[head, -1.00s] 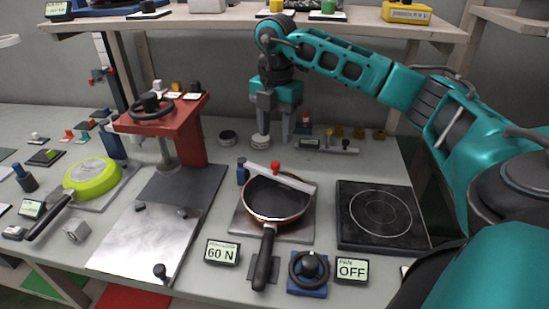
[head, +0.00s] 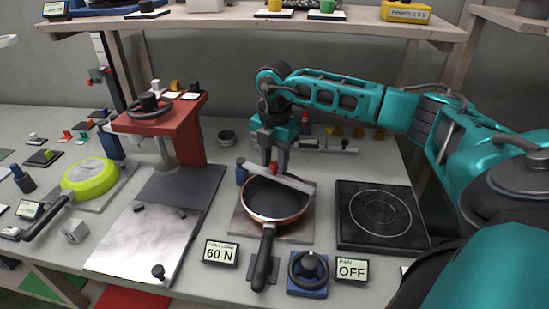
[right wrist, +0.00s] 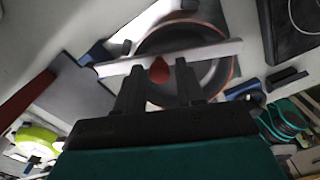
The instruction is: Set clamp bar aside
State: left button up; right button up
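The clamp bar (head: 300,184) is a pale flat strip with a small red knob at its middle. It lies slantwise across the top of a dark frying pan (head: 268,210) with a coppery rim, on a square plate. My right gripper (head: 275,168) is directly above the bar, fingers pointing down. In the right wrist view, the red knob (right wrist: 160,70) shows between the two separated fingertips, with visible room beside it. The bar (right wrist: 217,51) crosses beyond the fingers. Whether the fingers touch the knob I cannot tell. My left gripper is not in view.
A dark hotplate (head: 383,212) is right of the pan. A red press (head: 190,135) with a handwheel stands left. A blue-based dial (head: 308,270) and small displays line the front. A green pan (head: 92,178) lies far left. The back-right table is partly clear.

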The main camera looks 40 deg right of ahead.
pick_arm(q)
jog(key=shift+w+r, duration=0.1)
pick_arm(e)
grip_shut()
